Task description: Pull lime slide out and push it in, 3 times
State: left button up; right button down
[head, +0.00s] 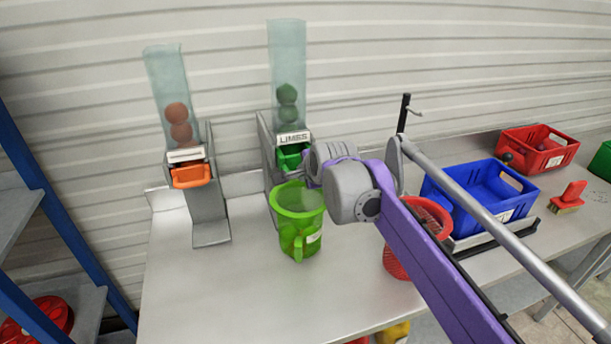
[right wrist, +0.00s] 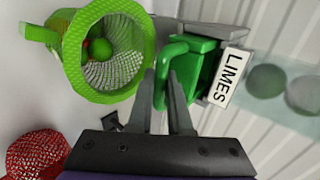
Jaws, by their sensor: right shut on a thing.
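The lime slide (head: 291,157) is a green drawer with a loop handle, under the LIMES label at the foot of a clear tube (head: 287,55) holding dark green limes. My right gripper (right wrist: 164,85) is shut on the green slide's handle (right wrist: 172,58). In the head view my right wrist and arm partly cover the slide. I cannot tell exactly how far out the slide stands. A green jug (head: 300,240) with a mesh inside stands below the slide; in the right wrist view it holds a green ball (right wrist: 101,48) and something red. My left gripper is not in view.
An orange slide (head: 190,176) sits under another tube with brown-red balls to the left. Right of the jug are a red mesh basket (head: 396,262), a blue crate (head: 482,195), a red crate (head: 536,148) and a red brush (head: 569,195). The table front left is clear.

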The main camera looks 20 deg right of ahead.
aim_at(298, 163)
jog(key=shift+w+r+p, duration=0.2)
jog(key=shift+w+p, duration=0.25)
jog(key=shift+w, duration=1.45)
jog(key=shift+s, duration=0.1)
jog(key=c, duration=0.8)
grip_release()
jog(key=shift+s, duration=0.15)
jog(key=shift+f, duration=0.1)
